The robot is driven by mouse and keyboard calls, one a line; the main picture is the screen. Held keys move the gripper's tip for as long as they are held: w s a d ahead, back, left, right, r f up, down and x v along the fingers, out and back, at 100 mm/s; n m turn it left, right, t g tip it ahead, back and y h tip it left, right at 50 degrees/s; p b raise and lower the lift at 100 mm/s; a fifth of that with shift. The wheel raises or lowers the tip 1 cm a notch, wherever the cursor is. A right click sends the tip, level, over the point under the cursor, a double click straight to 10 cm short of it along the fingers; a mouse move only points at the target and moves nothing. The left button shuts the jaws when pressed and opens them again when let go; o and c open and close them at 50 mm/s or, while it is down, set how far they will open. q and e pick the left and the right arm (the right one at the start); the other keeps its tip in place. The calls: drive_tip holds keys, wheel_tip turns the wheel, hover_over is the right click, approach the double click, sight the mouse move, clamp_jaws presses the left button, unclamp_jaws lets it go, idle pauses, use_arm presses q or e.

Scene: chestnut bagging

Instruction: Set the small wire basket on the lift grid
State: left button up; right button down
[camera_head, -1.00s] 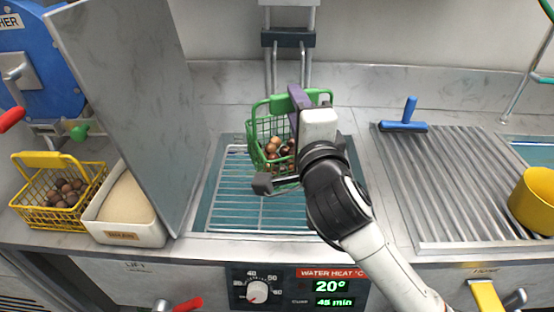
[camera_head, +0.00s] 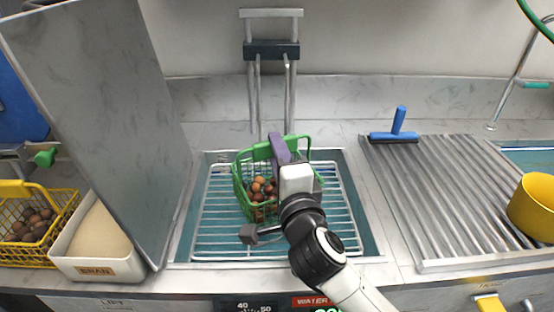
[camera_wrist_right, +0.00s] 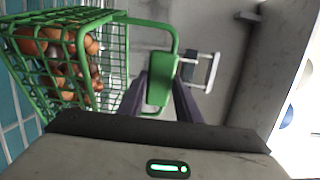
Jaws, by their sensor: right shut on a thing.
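The small wire basket (camera_head: 243,190) is green and holds several brown chestnuts. In the head view it is in front of the middle of the lift grid (camera_head: 212,225), a barred rack in the teal-lined basin. Whether its base touches the bars I cannot tell. My right gripper (camera_head: 283,152) is shut on the basket's green handle, and the arm hides the basket's right side. In the right wrist view the purple fingers close around the handle (camera_wrist_right: 162,75), and the basket (camera_wrist_right: 110,65) hangs at the left. My left gripper is not in view.
A tilted grey panel (camera_head: 105,110) stands left of the basin. A yellow basket (camera_head: 68,215) of chestnuts and a white bran box (camera_head: 97,268) are at left. A ribbed drainer (camera_head: 440,200), blue squeegee (camera_head: 395,135) and yellow pot (camera_head: 535,205) are at right. The lift post (camera_head: 271,50) rises behind.

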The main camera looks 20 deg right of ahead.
drive_tip(key=shift+f, duration=0.15)
drive_tip(key=shift+f, duration=0.2)
drive_tip(key=c, duration=1.3)
unclamp_jaws()
drive_tip(key=shift+f, duration=0.1)
drive_tip(key=s, duration=0.8)
drive_tip(key=s+a, duration=0.1)
drive_tip(key=s, duration=0.3)
